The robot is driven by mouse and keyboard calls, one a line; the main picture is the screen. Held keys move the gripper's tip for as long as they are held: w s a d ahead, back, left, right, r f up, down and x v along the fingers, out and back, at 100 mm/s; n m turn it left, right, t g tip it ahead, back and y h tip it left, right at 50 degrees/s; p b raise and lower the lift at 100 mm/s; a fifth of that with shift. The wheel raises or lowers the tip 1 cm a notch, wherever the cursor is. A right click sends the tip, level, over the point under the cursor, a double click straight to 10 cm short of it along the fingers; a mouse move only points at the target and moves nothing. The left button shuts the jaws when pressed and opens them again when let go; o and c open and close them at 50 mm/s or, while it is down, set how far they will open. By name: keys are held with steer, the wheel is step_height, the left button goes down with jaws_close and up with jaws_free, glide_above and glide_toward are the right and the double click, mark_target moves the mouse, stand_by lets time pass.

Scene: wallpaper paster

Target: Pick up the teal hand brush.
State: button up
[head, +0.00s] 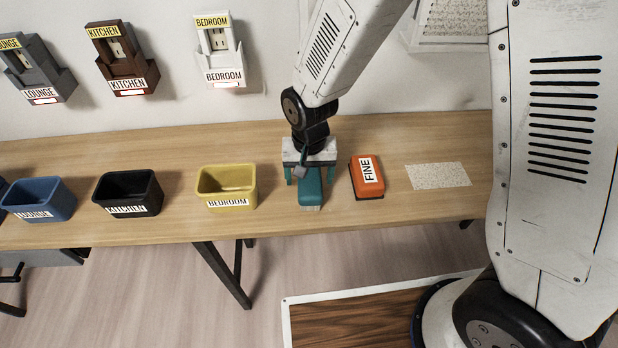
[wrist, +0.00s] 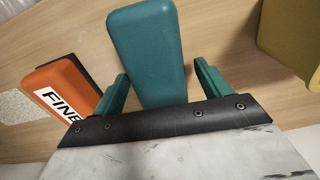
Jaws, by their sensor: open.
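The teal hand brush (head: 311,190) lies on the wooden table, between the yellow bin and the orange block. It also shows in the wrist view (wrist: 148,50), its broad end pointing away from the gripper. My gripper (head: 309,172) is over the rear part of the brush. In the wrist view its two teal fingers (wrist: 160,85) are apart, one on each side of the brush, with a visible gap on the right and a smaller one on the left. The brush's near end is hidden behind the dark gripper edge. I cannot tell the fingers' height over the table.
An orange block labelled FINE (head: 367,177) lies close on the right, with a speckled sheet (head: 438,176) beyond it. A yellow BEDROOM bin (head: 227,186), a black KITCHEN bin (head: 129,192) and a blue bin (head: 40,200) stand to the left. Labelled holders (head: 221,52) hang on the wall.

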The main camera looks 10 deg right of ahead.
steer(key=c, duration=1.2)
steer(key=shift+o, duration=0.2)
